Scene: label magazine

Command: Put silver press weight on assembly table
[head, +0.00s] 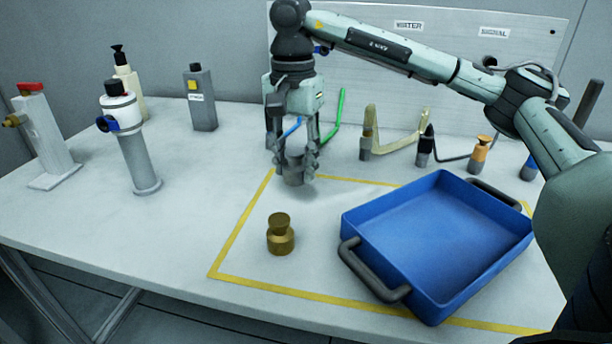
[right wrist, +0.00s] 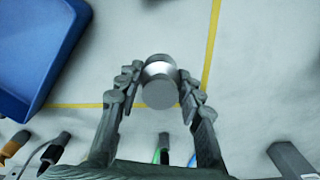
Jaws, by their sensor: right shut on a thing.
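The silver press weight (head: 293,172) is between the fingers of my right gripper (head: 294,164), near the back left corner of the yellow outline on the assembly table (head: 215,165). In the right wrist view the weight (right wrist: 160,92) sits between the two fingertips, its round end facing the camera. My right gripper (right wrist: 159,84) is shut on it from both sides. The weight is at or just above the table top; I cannot tell whether it touches. My left gripper is not in view.
A brass weight (head: 281,236) stands inside the yellow outline (head: 240,225), in front of the gripper. A blue tray (head: 435,240) with dark handles is to the right. Dispensers (head: 140,150) and a grey bottle (head: 201,105) stand left. Hooked tools (head: 367,140) line the back panel.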

